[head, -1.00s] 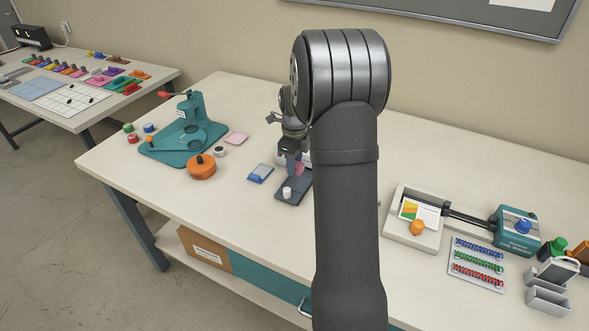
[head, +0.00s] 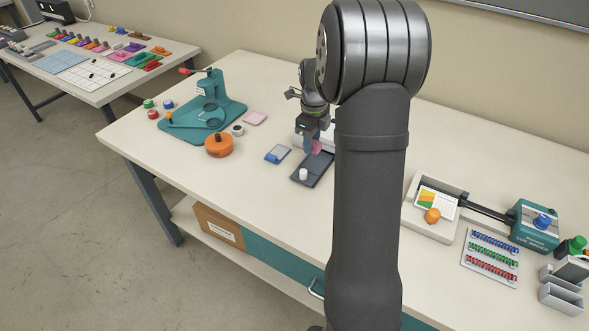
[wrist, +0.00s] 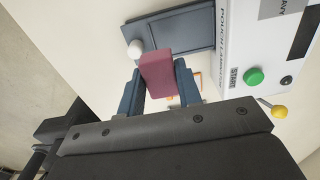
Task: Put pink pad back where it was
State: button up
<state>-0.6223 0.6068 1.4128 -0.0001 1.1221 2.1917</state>
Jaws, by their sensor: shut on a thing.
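The pink pad (wrist: 158,75) is a dark pink block, held between the two blue fingers of my gripper (wrist: 160,88) in the wrist view. In the head view the pad (head: 317,147) shows as a small pink patch beside my gripper (head: 312,148), above the far part of a dark grey slab (head: 322,167) with a white knob (head: 303,174). The slab also shows in the wrist view (wrist: 180,38), beyond the pad. A flat pale pink square (head: 255,118) lies on the table to the left of my gripper. My forearm hides the table to the right.
A white laminator (wrist: 238,55) with a green button stands close to my gripper. A blue-and-grey block (head: 278,154), an orange round tool (head: 219,145) and a teal press (head: 208,110) are to the left.

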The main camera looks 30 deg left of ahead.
jog(key=s+d+r, duration=0.1)
jog(key=s+d, duration=0.2)
jog(key=s, duration=0.5)
send_over(269, 190)
notch_tip(269, 190, down, 7)
jog(key=shift+f, duration=2)
jog(key=shift+f, duration=0.1)
jog(key=o, duration=0.9)
jog(key=shift+o, duration=0.2)
